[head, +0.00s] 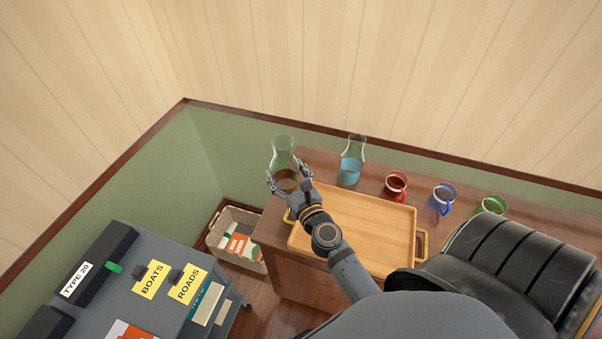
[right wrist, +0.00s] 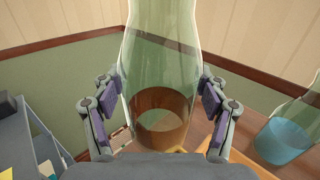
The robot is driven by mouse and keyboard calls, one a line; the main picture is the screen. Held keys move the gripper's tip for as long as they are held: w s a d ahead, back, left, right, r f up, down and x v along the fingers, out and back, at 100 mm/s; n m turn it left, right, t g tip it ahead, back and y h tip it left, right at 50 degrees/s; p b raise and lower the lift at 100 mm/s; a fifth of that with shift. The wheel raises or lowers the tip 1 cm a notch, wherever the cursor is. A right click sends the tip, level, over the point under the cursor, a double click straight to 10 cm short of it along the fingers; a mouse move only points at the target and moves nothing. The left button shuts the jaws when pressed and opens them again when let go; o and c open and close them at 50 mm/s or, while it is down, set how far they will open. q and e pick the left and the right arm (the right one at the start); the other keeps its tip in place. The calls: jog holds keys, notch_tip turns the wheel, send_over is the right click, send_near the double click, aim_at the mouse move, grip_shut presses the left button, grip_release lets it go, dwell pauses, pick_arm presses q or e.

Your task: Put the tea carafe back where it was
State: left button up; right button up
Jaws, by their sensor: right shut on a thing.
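The tea carafe (head: 284,152) is a clear glass vessel with brown liquid in its lower part. It stands upright at the left end of the wooden sideboard (head: 376,181); I cannot tell whether its base touches the top. My right gripper (head: 289,182) is shut on its lower body. In the right wrist view the carafe (right wrist: 161,75) sits between the two finger pads, with the brown liquid low in it. A second glass carafe with blue liquid (head: 351,165) stands to its right on the sideboard. My left gripper is not in view.
A wooden tray (head: 372,215) with yellow handles lies in front of the carafes. A red mug (head: 396,184), a blue mug (head: 443,195) and a green mug (head: 493,205) stand along the back. A wicker basket (head: 258,264) and a grey cart (head: 128,262) are at left.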

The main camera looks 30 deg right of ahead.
jog(key=s+d+r+m+h, duration=0.2)
jog(key=s+d+r, duration=0.1)
jog(key=d, duration=0.4)
jog(key=w+d+f+b, duration=0.2)
jog(key=w+f, duration=0.2)
jog(key=w+d+f+b, duration=0.2)
jog(key=w+d+f, duration=0.1)
jog(key=w+f, duration=0.1)
jog(key=w+d+f+b, duration=0.2)
jog(key=w+f+b, duration=0.1)
jog(key=w+f, duration=0.1)
jog(key=shift+w+d+f, duration=0.15)
jog(key=shift+f, duration=0.25)
jog(key=shift+w+d+f, duration=0.1)
jog(key=shift+d+f, duration=0.05)
jog(key=shift+f, duration=0.25)
jog(key=shift+r, duration=0.1)
jog(key=shift+s, duration=0.1)
jog(key=o, duration=1.8)
jog(key=shift+f, duration=0.25)
jog(key=shift+c, duration=0.2)
jog(key=shift+o, duration=0.2)
